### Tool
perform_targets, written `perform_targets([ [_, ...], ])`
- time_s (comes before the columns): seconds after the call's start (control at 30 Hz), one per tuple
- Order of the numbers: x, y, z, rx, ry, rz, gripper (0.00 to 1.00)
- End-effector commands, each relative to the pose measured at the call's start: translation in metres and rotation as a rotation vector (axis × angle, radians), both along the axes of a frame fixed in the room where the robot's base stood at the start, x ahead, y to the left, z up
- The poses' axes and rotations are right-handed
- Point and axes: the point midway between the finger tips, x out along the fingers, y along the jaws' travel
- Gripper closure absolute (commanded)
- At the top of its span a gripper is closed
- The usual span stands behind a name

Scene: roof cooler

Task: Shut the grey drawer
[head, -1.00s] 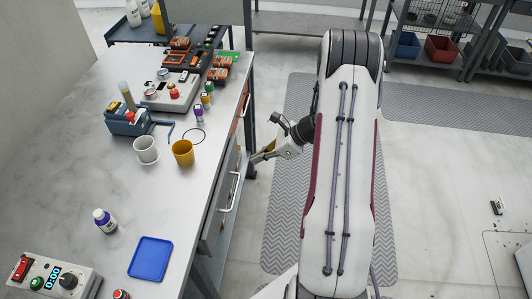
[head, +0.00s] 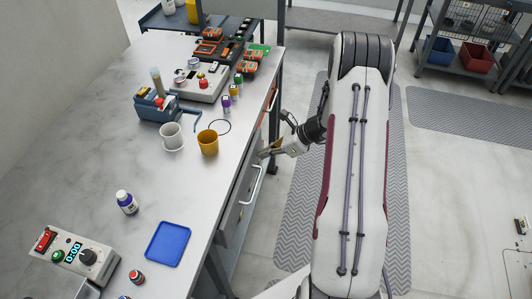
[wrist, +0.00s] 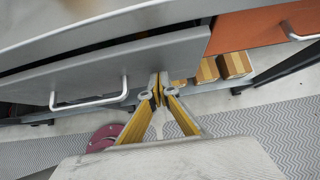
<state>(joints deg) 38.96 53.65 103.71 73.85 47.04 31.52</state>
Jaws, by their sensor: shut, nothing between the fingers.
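The grey drawer (head: 238,190) is in the side of the workbench, below the worktop, with a pale bar handle (head: 257,184). In the wrist view the grey drawer front (wrist: 125,62) stands out a little, with a dark gap above it; its handle (wrist: 90,104) is at left. My gripper (head: 265,153) is shut and empty at the far end of the drawer front. In the wrist view my gripper's fingertips (wrist: 159,82) meet at the lower edge of the front, right of the handle. I cannot tell whether they touch it.
An orange drawer (wrist: 258,28) lies to the right of the grey one in the wrist view. The worktop (head: 85,140) holds a yellow cup (head: 208,143), a white cup (head: 172,136) and a blue tray (head: 168,243) near its edge. The floor mat (head: 297,215) is clear.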

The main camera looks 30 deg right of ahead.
Motion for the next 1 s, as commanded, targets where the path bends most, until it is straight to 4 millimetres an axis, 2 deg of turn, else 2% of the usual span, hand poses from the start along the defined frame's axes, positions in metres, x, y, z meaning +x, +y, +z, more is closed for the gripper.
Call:
perform_targets([
  [0.17,0.007,0.007,0.000,0.000,0.000,0.001,1.00],
  [0.5,0.033,0.033,0.000,0.000,0.000,0.001,1.00],
  [1.0,0.037,0.037,0.001,0.005,-0.004,0.002,1.00],
])
